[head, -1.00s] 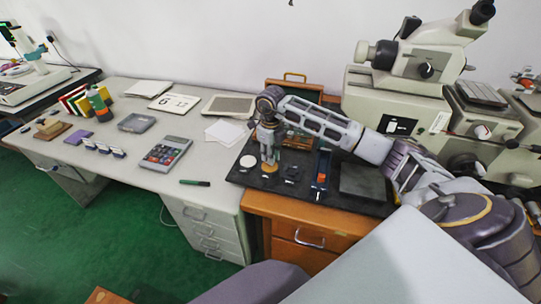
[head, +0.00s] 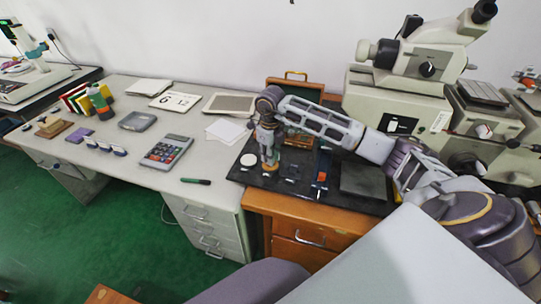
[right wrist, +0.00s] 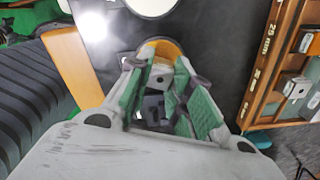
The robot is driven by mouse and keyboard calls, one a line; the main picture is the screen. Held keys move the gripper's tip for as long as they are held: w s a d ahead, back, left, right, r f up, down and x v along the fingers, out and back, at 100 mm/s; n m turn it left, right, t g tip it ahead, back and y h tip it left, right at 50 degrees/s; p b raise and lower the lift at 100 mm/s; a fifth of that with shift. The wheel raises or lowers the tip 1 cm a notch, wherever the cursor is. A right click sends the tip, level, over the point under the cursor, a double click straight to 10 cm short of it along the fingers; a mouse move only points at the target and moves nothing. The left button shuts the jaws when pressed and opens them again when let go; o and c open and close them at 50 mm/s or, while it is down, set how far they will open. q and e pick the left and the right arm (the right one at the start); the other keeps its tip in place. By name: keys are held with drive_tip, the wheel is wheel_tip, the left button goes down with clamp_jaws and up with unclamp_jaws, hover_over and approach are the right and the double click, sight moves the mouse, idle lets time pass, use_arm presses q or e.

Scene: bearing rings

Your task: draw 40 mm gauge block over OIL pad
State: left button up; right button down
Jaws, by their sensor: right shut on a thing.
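My right gripper (head: 269,164) points down over the left part of the black mat (head: 243,176). In the right wrist view its green-padded fingers (right wrist: 163,92) are shut on a small grey metal gauge block (right wrist: 160,80). An amber round pad (right wrist: 168,47) lies just beyond the block and is partly covered by the fingers. I cannot tell whether the block touches the pad, and no size mark on the block is readable. A white round pad (head: 248,160) lies left of the gripper and also shows in the right wrist view (right wrist: 152,4). My left gripper is not in view.
An open wooden gauge case (right wrist: 262,75) with slots and a "25 mm" label stands close to the gripper. A blue-and-orange stand (head: 321,174) and a dark plate (head: 363,180) lie right on the mat. A microscope (head: 432,62) stands behind.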

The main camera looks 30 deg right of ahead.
drive_tip(key=shift+r, duration=0.15)
drive_tip(key=shift+r+p, duration=0.65)
drive_tip(key=shift+r, duration=0.25)
drive_tip(key=shift+r+p, duration=0.4)
drive_tip(key=shift+r, duration=0.65)
drive_tip(key=shift+r+p, duration=0.3)
drive_tip(key=shift+p, duration=0.1)
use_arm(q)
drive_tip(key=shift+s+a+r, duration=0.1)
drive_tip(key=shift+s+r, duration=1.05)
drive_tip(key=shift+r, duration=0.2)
use_arm(e)
drive_tip(key=shift+r, duration=0.1)
